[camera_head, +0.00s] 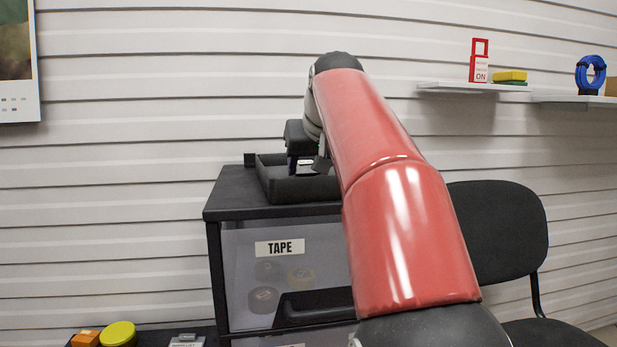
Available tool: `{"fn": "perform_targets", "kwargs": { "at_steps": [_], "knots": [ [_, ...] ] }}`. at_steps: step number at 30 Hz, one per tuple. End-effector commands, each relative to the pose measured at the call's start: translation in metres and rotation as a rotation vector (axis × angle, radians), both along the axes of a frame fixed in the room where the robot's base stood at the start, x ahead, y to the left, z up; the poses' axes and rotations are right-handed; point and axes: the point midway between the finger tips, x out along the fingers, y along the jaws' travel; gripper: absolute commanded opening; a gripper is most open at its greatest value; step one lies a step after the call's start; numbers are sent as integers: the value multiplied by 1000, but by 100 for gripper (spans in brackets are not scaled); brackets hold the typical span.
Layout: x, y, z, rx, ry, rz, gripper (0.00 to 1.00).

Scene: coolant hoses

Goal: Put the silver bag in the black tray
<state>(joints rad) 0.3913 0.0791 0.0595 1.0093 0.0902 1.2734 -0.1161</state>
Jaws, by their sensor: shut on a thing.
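The black tray (300,190) sits on top of the black cabinet, with its front wall facing me. My gripper (306,168) points down over the tray, low, at or just inside its walls. It is shut on a small greyish thing (322,165), which looks like the silver bag. Most of it is hidden by the gripper and my red arm, and I cannot tell whether it touches the tray floor. My arm also covers the tray's right side.
The black cabinet (225,203) has a clear drawer labelled TAPE. A black chair (497,230) stands at right. Wall shelves (470,88) hold a red lockout tag, yellow and green sponge-like blocks and a blue hose coil. A yellow round item (118,334) lies at lower left.

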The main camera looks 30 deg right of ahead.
Motion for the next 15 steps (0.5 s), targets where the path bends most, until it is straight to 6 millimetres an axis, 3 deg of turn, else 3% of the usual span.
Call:
{"fn": "perform_targets", "kwargs": {
  "at_steps": [9,10,15],
  "knots": [
    [0,0,-2,0,0,0,26],
    [0,0,-1,0,0,0,55],
    [0,0,-1,0,0,0,73]
  ]
}}
